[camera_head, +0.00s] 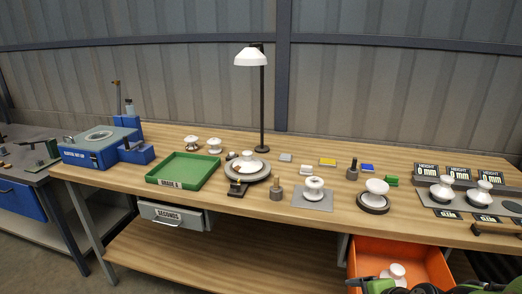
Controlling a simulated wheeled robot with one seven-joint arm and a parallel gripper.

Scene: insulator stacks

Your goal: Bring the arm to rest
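Green and black parts of my arm show at the bottom right edge, low in front of an orange bin (423,258). The end that seems to be my gripper (376,286) is cut off by the picture's edge. Its fingertips cannot be made out, so I cannot see whether it is open or shut. It is below and in front of the workbench (240,208), apart from the things on the top. A white insulator piece (396,273) is in the orange bin, just behind the arm.
On the bench stand a blue fixture (97,148), a green tray (183,170), a black lamp (262,105), a round turntable (248,171), several white insulators and height displays (459,172). A grey drawer (171,216) hangs below. A corrugated wall closes the back.

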